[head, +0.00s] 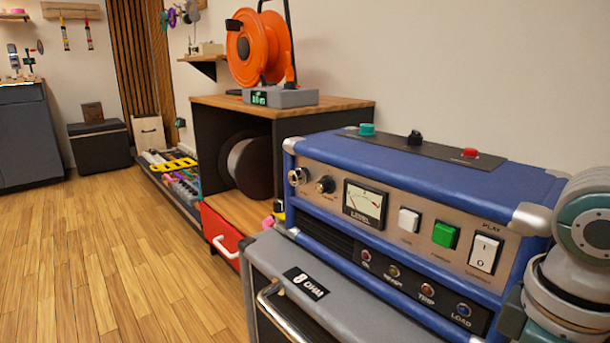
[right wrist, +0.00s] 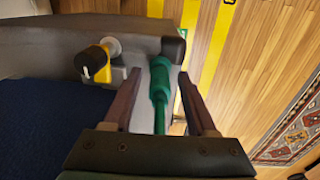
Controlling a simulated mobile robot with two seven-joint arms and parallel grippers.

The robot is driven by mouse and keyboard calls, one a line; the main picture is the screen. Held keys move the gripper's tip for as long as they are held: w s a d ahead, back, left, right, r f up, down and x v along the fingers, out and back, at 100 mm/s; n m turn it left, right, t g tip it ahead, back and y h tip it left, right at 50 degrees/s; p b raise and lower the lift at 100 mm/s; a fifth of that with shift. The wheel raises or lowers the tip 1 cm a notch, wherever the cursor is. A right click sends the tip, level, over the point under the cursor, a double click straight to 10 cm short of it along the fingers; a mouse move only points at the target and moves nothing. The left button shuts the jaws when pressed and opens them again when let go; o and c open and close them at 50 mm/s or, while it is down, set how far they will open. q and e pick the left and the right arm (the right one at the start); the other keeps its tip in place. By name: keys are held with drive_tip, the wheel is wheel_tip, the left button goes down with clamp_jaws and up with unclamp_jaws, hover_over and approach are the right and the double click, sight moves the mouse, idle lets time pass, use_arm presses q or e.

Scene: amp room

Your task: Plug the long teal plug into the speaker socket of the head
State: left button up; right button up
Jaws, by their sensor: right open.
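The blue amplifier head (head: 330,147) stands on a grey speaker cabinet (head: 265,255) in the head view. Its front panel has a round metal jack (head: 298,176), a knob, a level meter and buttons. I cannot make out a socket marked for the speaker. In the right wrist view a teal plug (right wrist: 159,85) with a teal stem lies between the fingers of my right gripper (right wrist: 157,76). The fingers are open, one on each side, with a gap at least on the left. My left gripper is not in view.
A yellow and black plug-like part (right wrist: 95,62) is left of the fingers in the wrist view. An orange cable reel (head: 262,48) stands on a wooden-topped shelf unit (head: 340,107). A red drawer (head: 220,235) stands out below. The wooden floor (head: 110,250) at left is clear.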

drive_tip(key=shift+r, duration=0.1)
drive_tip(key=shift+p, duration=0.5)
drive_tip(key=shift+p, duration=0.45)
idle(0.4)
clamp_jaws()
idle(0.6)
drive_tip(key=shift+r, duration=0.1)
idle(1.0)
drive_tip(key=shift+s+a+r+p, duration=0.1)
drive_tip(key=shift+r+p, duration=2.75)
drive_tip(key=shift+p, duration=0.7)
